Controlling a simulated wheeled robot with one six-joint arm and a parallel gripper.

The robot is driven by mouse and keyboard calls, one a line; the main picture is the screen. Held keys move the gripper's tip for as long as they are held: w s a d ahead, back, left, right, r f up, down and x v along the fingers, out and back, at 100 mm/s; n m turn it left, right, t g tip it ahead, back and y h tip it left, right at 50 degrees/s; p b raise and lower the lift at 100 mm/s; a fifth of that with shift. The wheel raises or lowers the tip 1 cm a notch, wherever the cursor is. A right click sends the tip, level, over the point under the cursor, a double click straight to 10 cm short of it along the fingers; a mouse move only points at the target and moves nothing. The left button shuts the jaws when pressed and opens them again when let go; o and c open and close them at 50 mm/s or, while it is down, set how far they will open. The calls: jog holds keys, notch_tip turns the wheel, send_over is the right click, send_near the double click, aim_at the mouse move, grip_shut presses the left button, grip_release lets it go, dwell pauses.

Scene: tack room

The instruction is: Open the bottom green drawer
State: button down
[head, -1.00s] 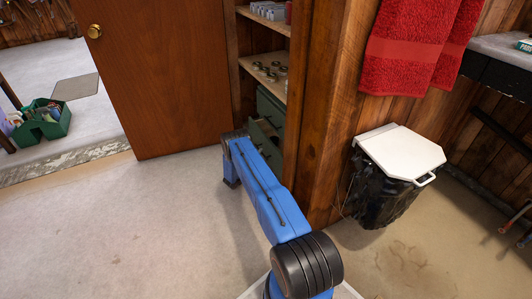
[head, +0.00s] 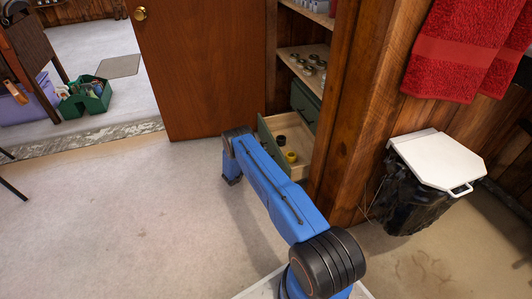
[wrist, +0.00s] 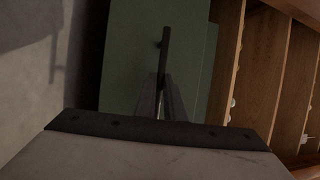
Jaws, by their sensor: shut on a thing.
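The bottom green drawer (head: 264,133) stands pulled out of the wooden cabinet in the head view, with its pale inside showing. A yellow item and a dark round item lie in it. In the wrist view its green front (wrist: 130,60) fills the middle, with a dark bar handle (wrist: 165,42) on it. My gripper (wrist: 165,88) is shut on the handle, with the fingers at the handle's near end. In the head view my blue arm reaches to the drawer's front and the fingers are hidden.
Another green drawer (head: 305,103) above is shut. A brown door (head: 205,65) stands open left of the cabinet. A wooden post (head: 352,120) and a white-lidded bin (head: 437,158) are to the right. The floor (head: 110,220) in front and left is clear.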

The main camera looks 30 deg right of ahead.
dwell(0.3)
jog(key=c, duration=1.8)
grip_release()
jog(key=shift+c, duration=0.2)
jog(key=shift+a, duration=0.1)
jog(key=v, duration=1.7)
jog(key=shift+a+f, duration=0.15)
